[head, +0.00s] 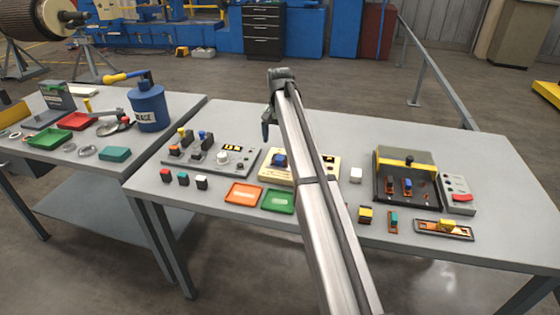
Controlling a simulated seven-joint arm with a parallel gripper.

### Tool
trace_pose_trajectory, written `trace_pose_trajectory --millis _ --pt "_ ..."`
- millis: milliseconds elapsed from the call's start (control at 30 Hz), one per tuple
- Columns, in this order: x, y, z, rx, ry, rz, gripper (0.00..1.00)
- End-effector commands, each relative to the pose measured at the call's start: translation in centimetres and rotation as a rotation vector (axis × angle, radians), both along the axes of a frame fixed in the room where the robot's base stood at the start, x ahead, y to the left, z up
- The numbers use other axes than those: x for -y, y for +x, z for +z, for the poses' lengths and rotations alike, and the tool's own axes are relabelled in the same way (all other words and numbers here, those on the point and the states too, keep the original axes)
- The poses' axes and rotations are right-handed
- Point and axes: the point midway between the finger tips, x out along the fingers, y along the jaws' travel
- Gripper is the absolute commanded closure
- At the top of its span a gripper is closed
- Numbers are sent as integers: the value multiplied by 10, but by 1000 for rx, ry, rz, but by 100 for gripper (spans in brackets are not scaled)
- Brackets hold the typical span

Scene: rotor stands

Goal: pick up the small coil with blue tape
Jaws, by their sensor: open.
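A small copper-coloured coil with a blue band (407,184) is in the dark case (402,205) with a yellow handle, at the right of the main table. A similar copper piece with a red band (389,186) stands to its left in the same case. Another copper piece (425,196) is to its right. My gripper (266,131) hangs high over the back middle of the table, well to the left of the case and apart from it. It is open, and I see nothing held. My arm hides part of the table's middle.
A grey box with a red switch (460,195) adjoins the case. In front are a yellow block (365,214), a teal-banded copper piece (393,222) and a tray with a yellow-banded coil (443,228). A cream device (300,172) and a control panel (215,158) stand left.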

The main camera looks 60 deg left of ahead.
Motion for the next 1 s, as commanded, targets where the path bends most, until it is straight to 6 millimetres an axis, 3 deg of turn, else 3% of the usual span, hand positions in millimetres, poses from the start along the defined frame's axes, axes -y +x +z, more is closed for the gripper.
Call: trace_pose_trajectory --millis 100,367,700,1000 --pt "1 0 -17 -1 -1 0 11" --pt "1 0 -31 -1 -1 -1 11" --pt "3 0 -72 -1 -1 -1 11" --pt "2 1 -77 0 0 -1 12"
